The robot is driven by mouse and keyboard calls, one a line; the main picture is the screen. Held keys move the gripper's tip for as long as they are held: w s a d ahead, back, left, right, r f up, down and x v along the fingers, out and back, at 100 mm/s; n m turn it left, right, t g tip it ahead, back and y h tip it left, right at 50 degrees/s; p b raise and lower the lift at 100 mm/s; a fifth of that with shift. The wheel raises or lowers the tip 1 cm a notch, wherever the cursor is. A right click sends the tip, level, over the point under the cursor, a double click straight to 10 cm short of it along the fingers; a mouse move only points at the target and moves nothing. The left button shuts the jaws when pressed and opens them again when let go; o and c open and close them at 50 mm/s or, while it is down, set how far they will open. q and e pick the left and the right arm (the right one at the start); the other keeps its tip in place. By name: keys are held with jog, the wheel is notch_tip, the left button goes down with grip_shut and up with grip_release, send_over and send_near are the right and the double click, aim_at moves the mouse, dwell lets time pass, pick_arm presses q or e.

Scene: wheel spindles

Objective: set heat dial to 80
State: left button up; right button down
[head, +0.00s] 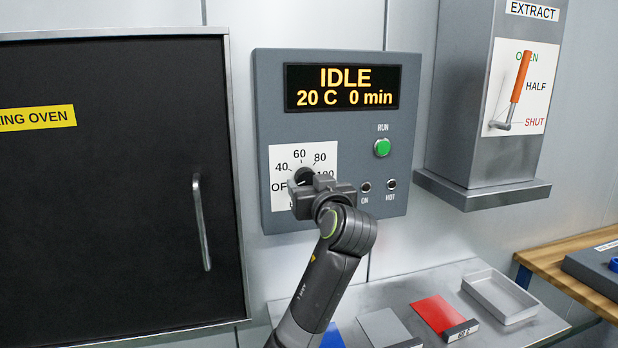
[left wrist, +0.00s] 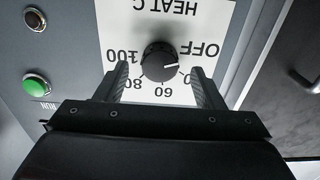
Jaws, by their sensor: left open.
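The heat dial is a black round knob (left wrist: 159,61) on a white scale plate marked OFF, 40, 60, 80 and 100. In the left wrist view the plate appears upside down. The knob's white pointer line points to the right there, between OFF and the partly hidden 40. My left gripper (left wrist: 158,70) is open, one finger on each side of the knob, with gaps visible. In the head view my left gripper (head: 307,182) covers the lower part of the dial plate (head: 283,154). My right gripper is not in view.
The display (head: 343,88) reads IDLE, 20 C, 0 min. A green RUN button (head: 382,147) and two small lamps sit right of the dial. A black oven door (head: 110,210) with a handle is at left. The extract lever (head: 519,80) is at upper right. Below is a shelf (head: 540,325).

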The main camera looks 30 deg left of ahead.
pick_arm(q)
jog(key=shift+x, duration=0.95)
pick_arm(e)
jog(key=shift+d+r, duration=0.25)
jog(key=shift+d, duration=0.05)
pick_arm(q)
jog(key=c, duration=1)
jog(key=shift+o, duration=0.2)
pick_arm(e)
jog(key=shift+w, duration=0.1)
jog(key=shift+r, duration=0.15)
